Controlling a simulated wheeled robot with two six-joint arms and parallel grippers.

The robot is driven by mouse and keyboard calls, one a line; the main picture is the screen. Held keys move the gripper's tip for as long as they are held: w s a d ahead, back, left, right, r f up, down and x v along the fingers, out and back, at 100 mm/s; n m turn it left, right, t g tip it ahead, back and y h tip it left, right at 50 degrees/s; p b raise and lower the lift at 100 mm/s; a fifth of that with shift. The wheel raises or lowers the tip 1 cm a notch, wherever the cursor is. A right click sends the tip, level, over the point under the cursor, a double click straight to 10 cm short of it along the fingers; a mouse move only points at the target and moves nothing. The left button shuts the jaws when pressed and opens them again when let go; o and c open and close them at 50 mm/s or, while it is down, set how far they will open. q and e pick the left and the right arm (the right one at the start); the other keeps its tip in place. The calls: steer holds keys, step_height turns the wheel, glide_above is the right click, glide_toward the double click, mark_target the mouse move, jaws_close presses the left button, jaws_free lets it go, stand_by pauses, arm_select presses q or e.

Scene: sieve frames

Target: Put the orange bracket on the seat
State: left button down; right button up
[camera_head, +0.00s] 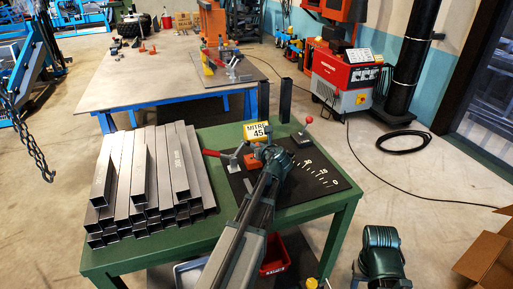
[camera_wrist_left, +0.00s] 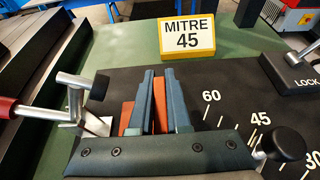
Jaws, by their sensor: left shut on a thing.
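The orange bracket (camera_head: 252,161) is at the dark mitre plate on the green table. My left gripper (camera_head: 262,152) reaches over the plate and is shut on the bracket. In the left wrist view orange parts of the bracket (camera_wrist_left: 127,118) show beside and between the blue-green fingers (camera_wrist_left: 158,100). The fingers and palm hide its lower part, so I cannot tell whether it touches the plate. The seat cannot be made out apart from the dark plate (camera_head: 300,183). A teal part of my right arm (camera_head: 382,255) shows at the lower right; its fingertips cannot be made out.
A red-handled toggle clamp (camera_head: 225,156) stands left of the bracket. A yellow MITRE 45 sign (camera_head: 256,130) stands behind it. A red-knobbed lock lever (camera_head: 304,132) is at right. Stacked steel tubes (camera_head: 150,185) fill the table's left side.

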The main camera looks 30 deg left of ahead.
arm_select(q)
steer(key=c, duration=1.3)
jaws_free()
steer(key=shift+f, duration=0.15)
steer(key=o, duration=0.4)
steer(key=shift+r, duration=0.2)
steer(key=p+v, duration=0.4)
steer(key=v, duration=0.8)
steer(key=shift+p, duration=0.4)
